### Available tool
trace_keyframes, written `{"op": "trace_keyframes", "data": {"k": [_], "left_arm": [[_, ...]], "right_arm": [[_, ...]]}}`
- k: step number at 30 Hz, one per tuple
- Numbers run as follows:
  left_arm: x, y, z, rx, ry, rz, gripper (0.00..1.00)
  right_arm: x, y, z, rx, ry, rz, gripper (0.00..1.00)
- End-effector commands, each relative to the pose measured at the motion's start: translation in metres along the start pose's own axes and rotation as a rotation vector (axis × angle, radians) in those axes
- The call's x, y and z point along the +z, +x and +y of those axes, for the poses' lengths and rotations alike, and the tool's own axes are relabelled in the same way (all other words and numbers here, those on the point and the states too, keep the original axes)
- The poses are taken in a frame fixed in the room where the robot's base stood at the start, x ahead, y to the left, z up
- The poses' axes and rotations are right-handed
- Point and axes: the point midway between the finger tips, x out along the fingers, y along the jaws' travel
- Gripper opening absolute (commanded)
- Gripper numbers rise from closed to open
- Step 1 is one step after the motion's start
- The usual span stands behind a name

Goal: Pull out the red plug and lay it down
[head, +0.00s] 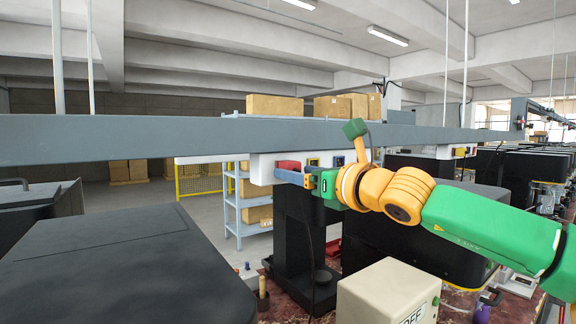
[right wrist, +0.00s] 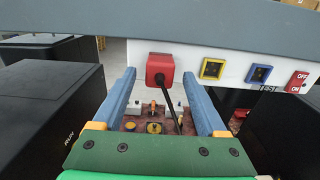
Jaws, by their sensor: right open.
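The red plug (right wrist: 160,67) sits in the white socket strip (right wrist: 205,58) under a grey beam, with a black cable hanging from it. It also shows in the head view (head: 288,165), just beyond my right gripper. My right gripper (head: 282,178) is open, with its blue fingers pointing at the strip. In the right wrist view (right wrist: 158,76) the fingers lie to the left and right of the plug, and nothing is gripped. Whether the fingertips reach level with the plug, I cannot tell. My left gripper is not in view.
Right of the plug are a yellow-framed socket (right wrist: 212,69), a blue-centred one (right wrist: 259,74) and a red ON/OFF switch (right wrist: 299,81). The grey beam (head: 200,136) runs close above. Black machines (right wrist: 45,95) stand at both sides. A cream box (head: 385,292) stands below my right arm.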

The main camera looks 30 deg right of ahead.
Motion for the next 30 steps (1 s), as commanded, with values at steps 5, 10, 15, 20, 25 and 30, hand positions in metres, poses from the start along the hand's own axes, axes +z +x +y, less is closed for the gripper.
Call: {"op": "trace_keyframes", "data": {"k": [5,10,15,20,25,30], "left_arm": [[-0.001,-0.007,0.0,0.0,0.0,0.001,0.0],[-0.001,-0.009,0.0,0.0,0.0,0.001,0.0],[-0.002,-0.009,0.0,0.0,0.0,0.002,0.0],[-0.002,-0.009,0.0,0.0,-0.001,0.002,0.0],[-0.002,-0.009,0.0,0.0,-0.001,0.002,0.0],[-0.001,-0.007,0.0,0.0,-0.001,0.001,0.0]], "right_arm": [[0.001,0.022,0.0,-0.001,0.0,0.002,0.75],[0.0,0.031,0.0,0.0,0.001,0.0,0.75],[0.0,0.033,0.0,0.0,0.001,-0.001,0.75],[0.0,0.032,0.0,0.0,0.001,-0.001,0.75],[0.0,0.032,0.0,0.0,0.001,-0.001,0.75],[-0.001,0.032,0.0,0.0,0.001,0.0,0.75]]}}
